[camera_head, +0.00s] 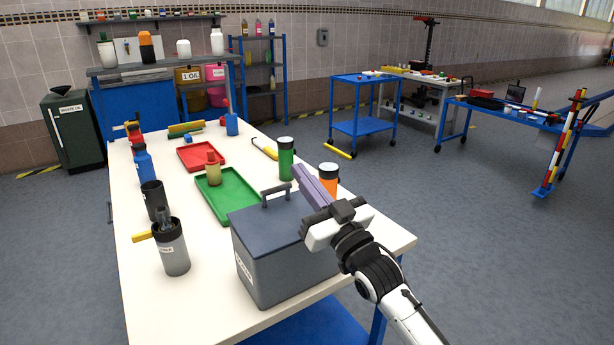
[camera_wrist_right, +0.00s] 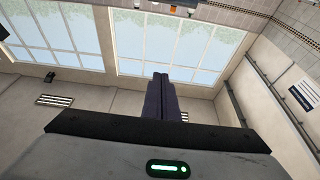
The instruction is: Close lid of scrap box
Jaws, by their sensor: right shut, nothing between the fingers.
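The scrap box (camera_head: 275,272) is a dark grey box with a white label on its left side, standing at the table's near right corner. Its lid (camera_head: 268,222) lies flat over the top, with a dark handle (camera_head: 276,193) at the far edge; whether it is fully seated I cannot tell. My right gripper (camera_head: 308,172) is at the box's right, its purple fingers pointing up and away to the left. The fingers are shut and empty, also in the right wrist view (camera_wrist_right: 160,82). My wrist hides the box's right end. My left gripper is out of view.
A green-banded container (camera_head: 286,158) and an orange one (camera_head: 328,178) stand just behind my right gripper. A green tray (camera_head: 232,198) and a red tray (camera_head: 199,157) lie beyond the box. A grey cup with tools (camera_head: 172,250) stands to its left.

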